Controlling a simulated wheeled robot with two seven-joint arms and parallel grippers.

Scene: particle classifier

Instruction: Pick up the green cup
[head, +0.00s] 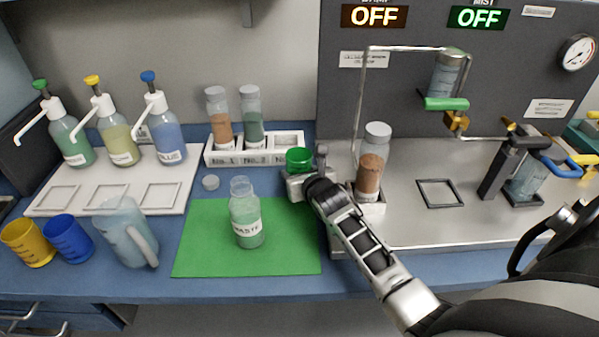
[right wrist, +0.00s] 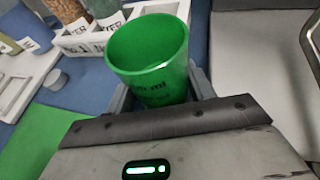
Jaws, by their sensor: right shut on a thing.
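The green cup (head: 299,159) is in my right gripper (head: 297,183), behind the right edge of the green mat in the head view. In the right wrist view the cup (right wrist: 150,60) stands nearly upright between the jaws (right wrist: 160,95), its open rim facing up and its lower part hidden by the gripper. My right gripper is shut on the cup. I cannot tell from these frames whether the cup's base touches the counter. My left gripper is not in view.
A WASTE bottle (head: 247,222) stands on the green mat (head: 200,250). A white bottle rack (head: 228,155) stands close behind the cup, and a brown-filled bottle (head: 371,170) stands close to its right. A pitcher (head: 128,235), blue cup (head: 68,240) and yellow cup (head: 28,244) stand left.

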